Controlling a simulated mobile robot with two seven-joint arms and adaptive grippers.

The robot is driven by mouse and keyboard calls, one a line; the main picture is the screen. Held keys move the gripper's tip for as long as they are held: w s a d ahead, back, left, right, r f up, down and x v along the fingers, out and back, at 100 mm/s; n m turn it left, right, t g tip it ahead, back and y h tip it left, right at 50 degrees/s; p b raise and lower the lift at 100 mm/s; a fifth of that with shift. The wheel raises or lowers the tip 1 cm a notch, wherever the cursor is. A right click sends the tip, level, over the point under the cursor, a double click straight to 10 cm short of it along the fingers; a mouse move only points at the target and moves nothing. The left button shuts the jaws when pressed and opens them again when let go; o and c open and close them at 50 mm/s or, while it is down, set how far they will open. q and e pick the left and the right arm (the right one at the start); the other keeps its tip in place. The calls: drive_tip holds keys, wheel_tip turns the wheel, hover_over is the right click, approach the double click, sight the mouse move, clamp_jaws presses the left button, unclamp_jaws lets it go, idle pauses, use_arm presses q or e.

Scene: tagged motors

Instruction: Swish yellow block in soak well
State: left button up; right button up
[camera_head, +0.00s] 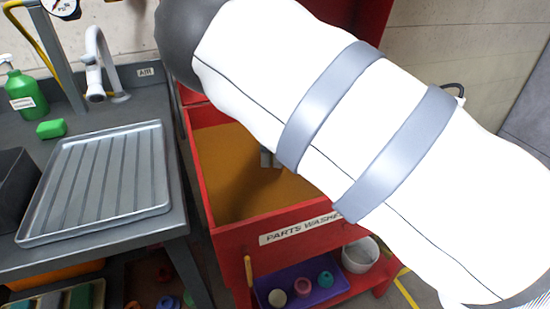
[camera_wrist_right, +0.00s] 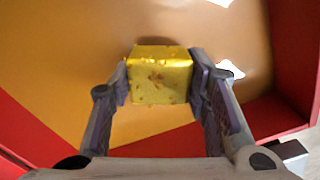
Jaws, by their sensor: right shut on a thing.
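The yellow block (camera_wrist_right: 160,78) has brown specks on its face. In the right wrist view my right gripper (camera_wrist_right: 161,88) is shut on it, with one finger against each side. The soak well is the red parts washer (camera_head: 270,231), with brown-orange liquid or floor (camera_head: 228,165) inside. In the head view a small grey part of my right gripper (camera_head: 268,158) shows over the well, and my arm hides the rest and the block. I cannot tell whether the block touches the brown surface. My left gripper is not in view.
A purple tray (camera_head: 312,291) with small cups and a white bucket (camera_head: 360,255) sit below the washer.

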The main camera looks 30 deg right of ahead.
drive_tip(key=shift+r, duration=4)
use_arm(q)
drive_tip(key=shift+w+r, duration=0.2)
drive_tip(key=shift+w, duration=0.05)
use_arm(e)
wheel_tip(320, 180, down, 12)
drive_tip(key=shift+f+b, duration=0.25)
drive_tip(key=shift+b, duration=0.1)
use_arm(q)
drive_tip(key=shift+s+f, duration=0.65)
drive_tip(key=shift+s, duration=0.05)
use_arm(e)
drive_tip(key=shift+r, duration=0.15)
